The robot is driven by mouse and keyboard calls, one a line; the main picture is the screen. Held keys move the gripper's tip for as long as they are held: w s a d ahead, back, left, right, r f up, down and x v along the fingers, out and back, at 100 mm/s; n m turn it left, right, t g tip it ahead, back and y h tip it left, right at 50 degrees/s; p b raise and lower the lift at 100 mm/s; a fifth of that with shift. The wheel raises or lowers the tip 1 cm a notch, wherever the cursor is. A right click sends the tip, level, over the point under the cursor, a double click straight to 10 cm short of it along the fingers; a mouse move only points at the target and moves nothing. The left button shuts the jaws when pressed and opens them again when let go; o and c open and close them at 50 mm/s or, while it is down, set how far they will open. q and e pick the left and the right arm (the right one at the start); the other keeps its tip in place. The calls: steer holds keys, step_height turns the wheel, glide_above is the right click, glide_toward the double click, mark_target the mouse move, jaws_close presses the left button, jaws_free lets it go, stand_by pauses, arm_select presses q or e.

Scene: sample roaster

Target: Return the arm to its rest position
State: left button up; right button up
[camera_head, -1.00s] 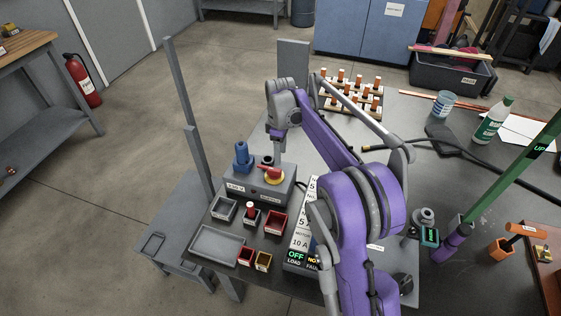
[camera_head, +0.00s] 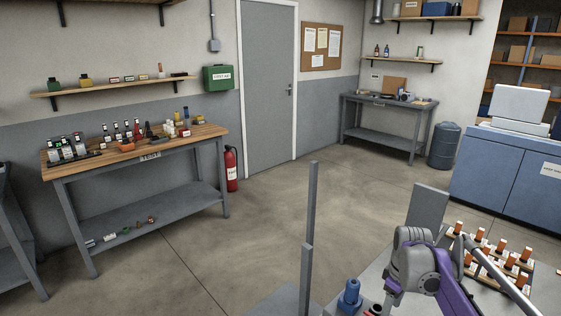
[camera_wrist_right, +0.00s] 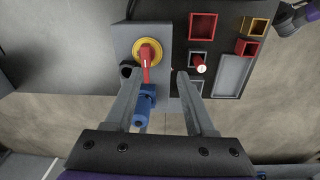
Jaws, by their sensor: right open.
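My right arm (camera_head: 450,290), purple and grey, enters the head view at the lower right, with its wrist bent down over the bench; its fingertips are out of that frame. Beyond the fingers is a grey box with a red-and-yellow rotary switch (camera_wrist_right: 148,52) and a blue fitting (camera_wrist_right: 146,98). The blue fitting also shows at the bottom of the head view (camera_head: 350,297).
A rack of orange-topped pieces (camera_head: 490,262) stands right of my wrist. A grey post (camera_head: 311,215) rises to its left. In the wrist view, a red bin (camera_wrist_right: 202,26), a red-topped button (camera_wrist_right: 200,68) and a grey tray (camera_wrist_right: 234,75) lie right of the box. Open floor lies behind.

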steer(key=s+a+r+m+t+p, duration=0.25)
steer(key=s+a+r, duration=0.25)
steer(key=s+a, duration=0.55)
steer(key=s+a+f+m+t+p, duration=0.1)
steer(key=s+f+m, duration=0.1)
steer(key=s, duration=0.5)
steer(key=s+a+f+m+t+p, duration=0.1)
steer(key=s+a+f+m, duration=0.1)
steer(key=s, duration=0.5)
steer(key=shift+s+a+p, duration=0.3)
steer(key=shift+s+p, duration=0.05)
steer(key=shift+s, duration=0.05)
